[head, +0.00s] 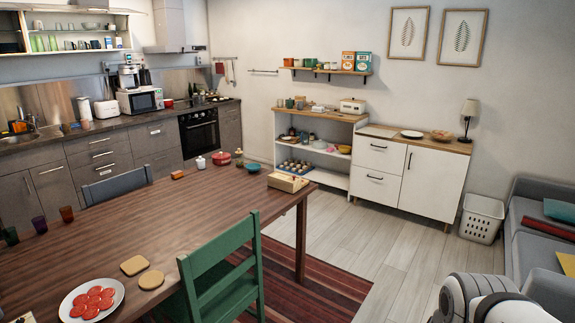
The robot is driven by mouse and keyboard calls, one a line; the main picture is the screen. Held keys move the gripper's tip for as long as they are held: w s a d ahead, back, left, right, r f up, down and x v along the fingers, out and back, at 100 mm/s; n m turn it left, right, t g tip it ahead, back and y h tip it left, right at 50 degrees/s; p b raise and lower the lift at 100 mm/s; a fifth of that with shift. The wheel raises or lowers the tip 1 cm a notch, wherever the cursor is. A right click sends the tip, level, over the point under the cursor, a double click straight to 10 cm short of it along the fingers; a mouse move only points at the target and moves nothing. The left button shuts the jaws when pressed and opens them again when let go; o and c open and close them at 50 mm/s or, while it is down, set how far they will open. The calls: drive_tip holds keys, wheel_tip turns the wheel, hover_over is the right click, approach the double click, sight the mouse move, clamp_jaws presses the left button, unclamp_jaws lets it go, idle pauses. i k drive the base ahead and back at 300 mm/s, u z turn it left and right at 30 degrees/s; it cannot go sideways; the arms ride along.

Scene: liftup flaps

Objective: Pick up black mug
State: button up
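I cannot clearly make out a black mug in the head view. Small grey or dark cups (290,103) stand on top of the white open shelf unit (335,117) by the far wall, too small to tell whether one is a black mug. Part of my white and black arm shows at the lower right corner. My gripper itself is not in view.
The wooden table (215,215) fills the lower left, with a plate (68,310) of red slices. A green chair (222,262) stands at its side. A sofa (535,230) and laundry basket (481,218) are right. Pale floor (385,245) is clear between.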

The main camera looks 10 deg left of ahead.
sight(66, 128)
drive_tip(key=z, duration=0.05)
drive_tip(key=i, duration=6.35)
drive_tip(key=u, duration=2.5)
drive_tip(key=i, duration=1.9)
drive_tip(key=z, duration=0.05)
